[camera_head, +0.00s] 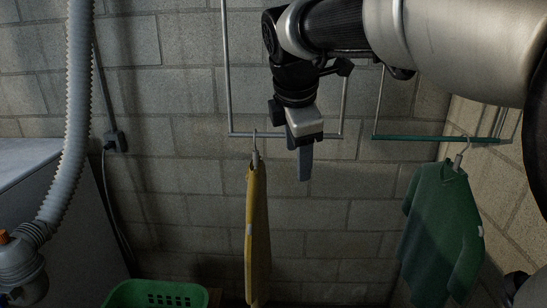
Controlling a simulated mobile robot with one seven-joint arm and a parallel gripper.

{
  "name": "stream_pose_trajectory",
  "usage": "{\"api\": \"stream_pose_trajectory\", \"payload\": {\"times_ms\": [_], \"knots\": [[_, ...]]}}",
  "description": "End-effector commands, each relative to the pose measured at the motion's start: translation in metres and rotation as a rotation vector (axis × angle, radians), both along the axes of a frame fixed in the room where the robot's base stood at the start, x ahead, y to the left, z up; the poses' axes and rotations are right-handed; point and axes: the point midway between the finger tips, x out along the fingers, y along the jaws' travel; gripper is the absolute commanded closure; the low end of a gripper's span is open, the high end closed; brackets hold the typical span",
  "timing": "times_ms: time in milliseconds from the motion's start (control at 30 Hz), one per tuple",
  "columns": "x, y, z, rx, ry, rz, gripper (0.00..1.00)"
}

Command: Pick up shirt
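A yellow shirt (257,240) hangs on a hanger from a grey metal rail (330,135), seen nearly edge-on, just left of the middle. A green shirt (440,235) hangs on a hanger from a green rail (410,138) at the right, its front partly turned to the view. My gripper (304,170) points down in front of the wall, to the right of the yellow shirt's hanger and apart from the shirt in the picture. Its fingers overlap from this angle, so the gap between them is hidden. No shirt is seen between them.
A green basket (157,296) stands at the bottom left. A grey ribbed hose (78,120) runs down the left side, beside a large grey box-like unit (70,225). Block walls close off the back and right. Open space lies between the two shirts.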

Motion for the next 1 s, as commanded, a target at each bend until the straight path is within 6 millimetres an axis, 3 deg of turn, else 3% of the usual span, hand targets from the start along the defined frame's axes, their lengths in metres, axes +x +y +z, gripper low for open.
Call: {"api": "stream_pose_trajectory", "payload": {"times_ms": [33,200,400,633,1000], "knots": [[0.028,0.020,0.006,-0.069,0.025,0.171,0.44],[0.099,0.073,0.006,-0.291,0.073,0.731,0.44],[0.142,0.105,-0.007,-0.432,0.095,1.114,0.44],[0.157,0.110,-0.027,-0.468,0.103,1.206,0.44],[0.186,0.108,-0.100,-0.466,0.102,1.203,0.44]]}}
